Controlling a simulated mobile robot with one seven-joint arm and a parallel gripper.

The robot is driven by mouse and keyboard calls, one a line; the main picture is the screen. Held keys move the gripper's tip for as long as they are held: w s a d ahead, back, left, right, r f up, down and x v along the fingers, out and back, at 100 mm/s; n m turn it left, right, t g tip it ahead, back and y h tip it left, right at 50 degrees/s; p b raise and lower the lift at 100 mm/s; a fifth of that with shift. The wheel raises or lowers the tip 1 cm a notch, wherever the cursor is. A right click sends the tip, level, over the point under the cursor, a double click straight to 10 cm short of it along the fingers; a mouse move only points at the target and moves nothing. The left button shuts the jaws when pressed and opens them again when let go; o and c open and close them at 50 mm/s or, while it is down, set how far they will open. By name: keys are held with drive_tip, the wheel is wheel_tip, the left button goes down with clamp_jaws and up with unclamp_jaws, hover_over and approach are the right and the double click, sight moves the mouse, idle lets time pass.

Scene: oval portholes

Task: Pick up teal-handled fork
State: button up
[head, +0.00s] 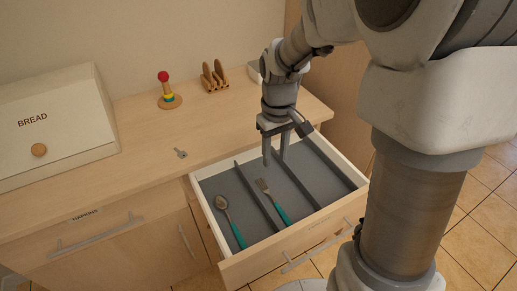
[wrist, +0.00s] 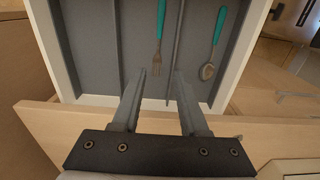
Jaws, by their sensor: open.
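The teal-handled fork (head: 272,201) lies in the middle compartment of the open drawer (head: 234,269), its handle toward the drawer front. It also shows in the wrist view (wrist: 160,35), with its tines nearest my gripper. A teal-handled spoon (head: 230,219) lies in the compartment to the left; the wrist view shows it on the right (wrist: 214,45). My gripper (head: 274,161) is open and empty, above the back part of the drawer. In the wrist view its fingertips (wrist: 160,75) are just short of the fork's tines, slightly apart from the fork.
Thin dividers (head: 257,196) split the grey drawer floor. On the counter are a bread box (head: 50,120), a small key-like metal item (head: 181,153), a ring stacker toy (head: 168,95) and a wooden rack (head: 215,80). The right compartments look empty.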

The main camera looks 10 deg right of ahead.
drive_tip(key=b, duration=0.4)
hover_over(272, 197)
drive_tip(key=f, duration=1.2)
drive_tip(key=shift+s+f, duration=0.1)
drive_tip(key=shift+s, duration=0.15)
drive_tip(key=f+b, duration=0.2)
drive_tip(key=f, duration=0.3)
drive_tip(key=shift+w+f+b, duration=0.1)
drive_tip(key=shift+w+b, duration=0.1)
drive_tip(key=shift+b, duration=0.2)
clamp_jaws()
